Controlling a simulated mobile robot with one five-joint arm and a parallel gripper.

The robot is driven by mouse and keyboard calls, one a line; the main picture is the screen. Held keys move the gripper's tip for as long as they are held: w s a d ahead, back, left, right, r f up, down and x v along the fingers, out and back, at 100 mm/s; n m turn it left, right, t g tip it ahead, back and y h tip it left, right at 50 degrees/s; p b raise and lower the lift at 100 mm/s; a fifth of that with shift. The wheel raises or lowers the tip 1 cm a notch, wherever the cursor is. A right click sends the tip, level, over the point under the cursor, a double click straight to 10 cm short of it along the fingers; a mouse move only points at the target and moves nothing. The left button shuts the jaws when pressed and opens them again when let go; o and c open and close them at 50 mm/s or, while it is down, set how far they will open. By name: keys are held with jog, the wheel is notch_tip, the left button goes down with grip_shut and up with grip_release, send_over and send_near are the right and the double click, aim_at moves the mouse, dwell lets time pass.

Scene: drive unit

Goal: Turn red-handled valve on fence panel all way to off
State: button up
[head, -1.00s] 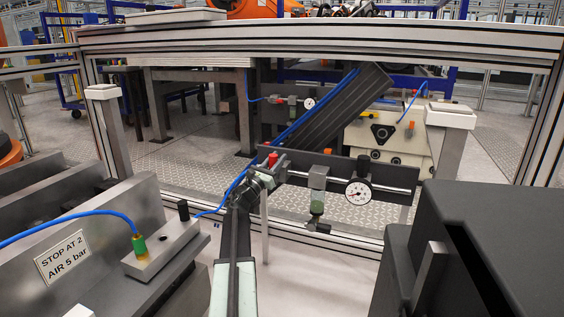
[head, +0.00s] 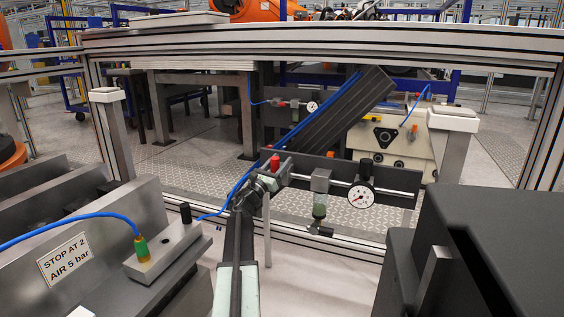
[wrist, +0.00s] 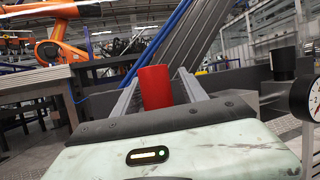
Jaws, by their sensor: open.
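The red valve handle (head: 275,163) stands up at the left end of a dark panel (head: 300,165) on the fence, in the middle of the head view. My gripper (head: 262,182) is right at the valve and covers part of its body. In the wrist view the red handle (wrist: 155,88) stands upright between the two grey fingers of my gripper (wrist: 158,80). The fingers are open, one on each side of it; I cannot tell whether either touches it. The valve's body is hidden behind the gripper in the wrist view.
A filter unit (head: 320,190) and a round gauge (head: 360,196) sit right of the valve on the same panel. A blue hose (head: 215,213) runs to the valve's left side. A dark block (head: 480,240) stands at right, and a metal fixture with a sign (head: 65,260) at left.

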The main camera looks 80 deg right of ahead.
aim_at(273, 170)
jog(key=b+v, duration=0.3)
jog(key=v, duration=0.4)
jog(key=shift+w+a+f, duration=0.1)
jog(key=shift+a+f, duration=0.1)
jog(key=shift+a, duration=0.2)
dwell(1.1)
